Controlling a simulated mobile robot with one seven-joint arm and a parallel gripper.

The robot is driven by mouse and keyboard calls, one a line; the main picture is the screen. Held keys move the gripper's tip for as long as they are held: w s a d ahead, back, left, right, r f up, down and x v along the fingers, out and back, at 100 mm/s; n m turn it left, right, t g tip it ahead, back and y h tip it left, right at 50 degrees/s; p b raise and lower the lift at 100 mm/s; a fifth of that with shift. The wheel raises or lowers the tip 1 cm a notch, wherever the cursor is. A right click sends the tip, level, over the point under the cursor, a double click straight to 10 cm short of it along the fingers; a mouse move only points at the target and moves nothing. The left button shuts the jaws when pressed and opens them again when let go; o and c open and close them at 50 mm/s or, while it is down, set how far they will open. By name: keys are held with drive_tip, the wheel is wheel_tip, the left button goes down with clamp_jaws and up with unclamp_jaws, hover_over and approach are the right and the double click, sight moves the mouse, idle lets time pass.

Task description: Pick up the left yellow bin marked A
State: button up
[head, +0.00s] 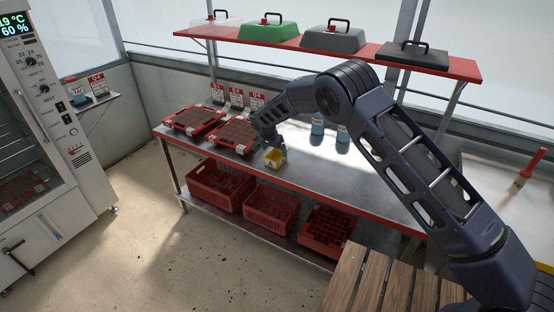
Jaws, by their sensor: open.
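A small yellow bin (275,158) with a pale label on its front stands near the front edge of the metal bench (320,178). The letter on the label is too small to read. Only this one yellow bin shows clearly. My gripper (272,143) is open, pointing down just above and behind the bin. I cannot tell whether its fingers touch the bin's rim. My arm hides part of the bench behind it.
Two red trays of soil (193,119) (234,134) lie left of the bin. Blue-labelled containers (317,128) stand to its right. Red crates (271,207) fill the lower shelf. A red shelf (330,48) with lids hangs above. The bench's right part is mostly clear.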

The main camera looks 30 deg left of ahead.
sight(278, 159)
drive_tip(key=shift+w+x, duration=0.1)
drive_tip(key=shift+x, duration=1.45)
drive_tip(key=shift+w+x, duration=0.15)
drive_tip(key=shift+x, duration=1.35)
drive_tip(key=shift+d+r, duration=0.1)
drive_tip(key=shift+r, duration=0.05)
drive_tip(key=c, duration=1.1)
drive_tip(key=shift+c, duration=0.2)
